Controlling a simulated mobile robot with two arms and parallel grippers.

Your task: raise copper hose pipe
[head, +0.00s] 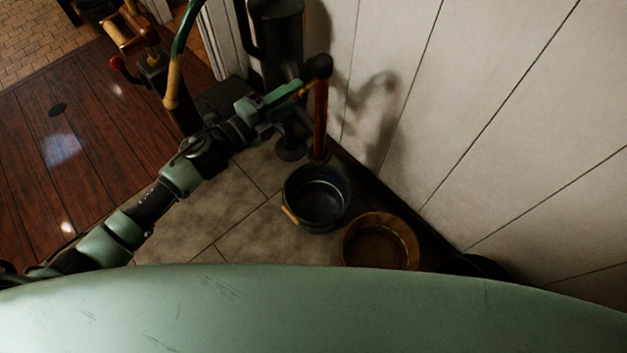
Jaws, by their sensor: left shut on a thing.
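A slim reddish copper hose pipe (320,119) with a dark knob-like top stands upright near the white wall. My left gripper (303,89) reaches in from the left and is shut on the pipe just below its dark top. The pipe's lower end comes down behind the rim of a dark metal bucket (317,198); I cannot tell whether it touches the floor. My right gripper is not in view.
A round wooden tub (379,243) stands on the stone floor (215,205) beside the bucket. A dark cylinder (276,35) stands behind the pipe. A green curved hose (184,38) hangs at upper left. The white plank wall (480,110) closes off the right.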

